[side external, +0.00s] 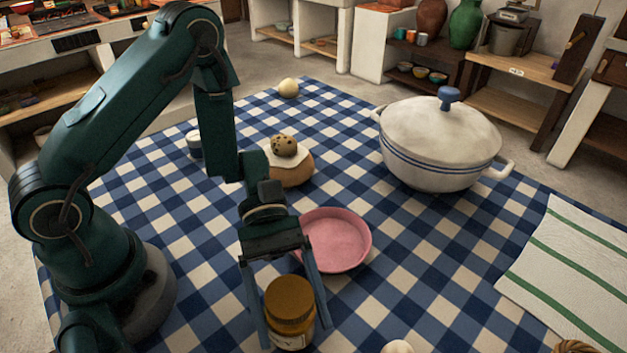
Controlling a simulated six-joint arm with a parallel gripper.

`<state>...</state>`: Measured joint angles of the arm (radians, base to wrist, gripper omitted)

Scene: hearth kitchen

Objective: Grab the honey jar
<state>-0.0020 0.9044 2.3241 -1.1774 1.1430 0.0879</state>
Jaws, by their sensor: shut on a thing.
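The honey jar (290,308) has a golden-brown lid and a glass body with a pale label. It stands upright near the front of the checked cloth in the side external view. My gripper (295,330) points down over it, with one finger on each side of the jar. The fingers are shut on the jar. Its lower part runs close to the bottom edge of the picture, and I cannot tell whether it touches the cloth.
A pink dish (337,240) lies just behind the jar. A large white lidded pot (440,145) stands at the back right. A striped towel (570,270) lies at the right. An egg-like item (398,347) is at the front edge.

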